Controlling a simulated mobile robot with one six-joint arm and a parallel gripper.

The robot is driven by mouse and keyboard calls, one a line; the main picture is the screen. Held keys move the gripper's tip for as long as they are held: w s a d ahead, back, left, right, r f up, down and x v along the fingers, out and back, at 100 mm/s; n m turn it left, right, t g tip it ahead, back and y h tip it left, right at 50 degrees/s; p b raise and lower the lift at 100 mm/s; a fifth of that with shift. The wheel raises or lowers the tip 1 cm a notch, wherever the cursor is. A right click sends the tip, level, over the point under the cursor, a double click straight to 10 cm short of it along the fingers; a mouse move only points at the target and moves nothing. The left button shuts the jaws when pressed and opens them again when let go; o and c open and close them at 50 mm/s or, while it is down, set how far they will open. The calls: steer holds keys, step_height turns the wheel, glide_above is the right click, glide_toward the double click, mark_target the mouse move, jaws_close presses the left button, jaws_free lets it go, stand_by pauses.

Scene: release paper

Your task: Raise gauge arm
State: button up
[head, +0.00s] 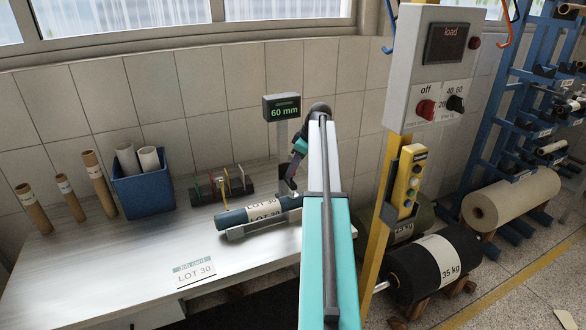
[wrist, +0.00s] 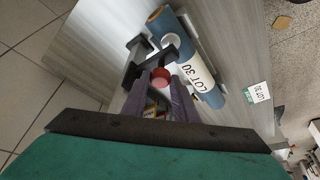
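The thickness gauge (head: 281,108) stands at the back of the bench, its display reading 60 mm. A blue roll (head: 238,217) labelled LOT 30 lies in a grey cradle in front of it; the roll also shows in the wrist view (wrist: 208,90). In the wrist view a dark bracket (wrist: 137,48), seemingly part of the gauge, stands beside the roll. A red round knob (wrist: 160,76) shows between my fingertips. My gripper (wrist: 160,84) is open, its fingers on either side of the knob; contact is unclear. In the head view my gripper (head: 290,187) is small and dark above the cradle.
A job card (head: 194,272) reading LOT 30 lies at the bench front. A pegged rack (head: 222,188), a blue bin (head: 143,190) and brown tubes (head: 99,184) stand behind. A control box (head: 434,70) on a yellow post and a black roll (head: 433,268) are to the right.

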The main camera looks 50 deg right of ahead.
step_height(320, 180, up, 13)
steer(key=shift+w+d+r+p, duration=0.1)
steer(key=shift+w+r+p, duration=0.05)
steer(key=shift+p, duration=0.6)
jaws_close()
steer(key=o, duration=1)
jaws_free()
steer(key=shift+r, duration=0.1)
steer(key=shift+o, duration=0.2)
steer(key=b+v, duration=0.4)
steer(key=v, duration=0.9)
steer(key=shift+s+r, duration=0.25)
steer(key=shift+s, duration=0.1)
